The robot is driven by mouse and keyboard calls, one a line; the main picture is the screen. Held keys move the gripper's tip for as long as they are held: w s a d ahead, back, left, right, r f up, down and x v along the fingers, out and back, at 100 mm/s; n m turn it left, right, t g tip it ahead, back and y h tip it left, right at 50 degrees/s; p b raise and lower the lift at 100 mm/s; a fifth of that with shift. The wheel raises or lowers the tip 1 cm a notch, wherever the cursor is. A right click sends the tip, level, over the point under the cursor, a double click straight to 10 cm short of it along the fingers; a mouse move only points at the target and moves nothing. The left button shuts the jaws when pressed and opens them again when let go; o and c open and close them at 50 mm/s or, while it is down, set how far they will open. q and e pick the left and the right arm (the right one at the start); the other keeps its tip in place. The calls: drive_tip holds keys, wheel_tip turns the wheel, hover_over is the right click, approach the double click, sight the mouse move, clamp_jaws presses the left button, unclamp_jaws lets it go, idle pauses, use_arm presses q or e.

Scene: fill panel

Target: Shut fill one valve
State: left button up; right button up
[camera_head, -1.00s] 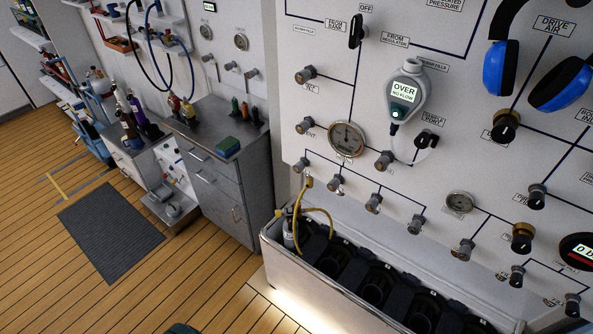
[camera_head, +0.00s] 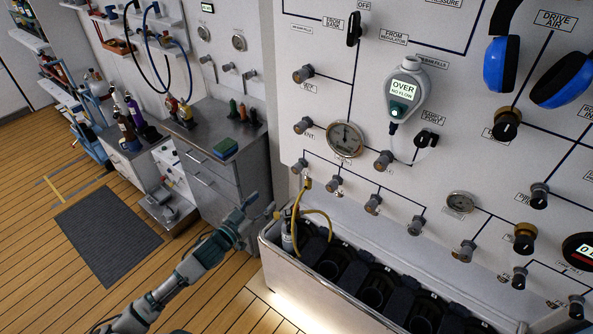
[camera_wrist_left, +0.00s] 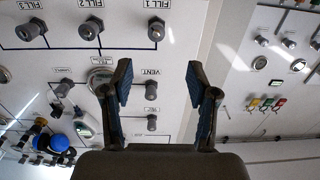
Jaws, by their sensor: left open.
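The fill one valve is a small grey knob (camera_head: 301,165) low on the left of the white panel, at the head of the leftmost lower line. In the wrist view, which shows the panel upside down, the knob (camera_wrist_left: 156,28) sits beside the "FILL 1" label (camera_wrist_left: 152,5). My left gripper (camera_head: 262,208) is in front of the cabinet, below and left of the valve, apart from it. In the wrist view the left gripper (camera_wrist_left: 158,80) has its fingers spread, with nothing held between them. My right gripper is not seen.
A yellow hose (camera_head: 318,212) runs from below the valve to a cylinder (camera_head: 288,232) in the white trough (camera_head: 330,288). More fill knobs (camera_head: 336,180) stand to the right. A gauge (camera_head: 345,139) is above. A grey cabinet (camera_head: 215,180) stands left.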

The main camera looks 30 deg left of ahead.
sight(295, 171)
use_arm(q)
drive_tip(key=w, duration=0.5)
drive_tip(key=w+d, duration=0.1)
drive_tip(key=w, duration=0.5)
drive_tip(key=w+r, duration=0.1)
drive_tip(key=w, duration=0.4)
drive_tip(key=shift+w+d, duration=0.3)
drive_tip(key=shift+d, duration=0.1)
drive_tip(key=shift+w+f, duration=0.1)
drive_tip(key=shift+w, duration=0.25)
drive_tip(key=shift+a, duration=0.15)
clamp_jaws()
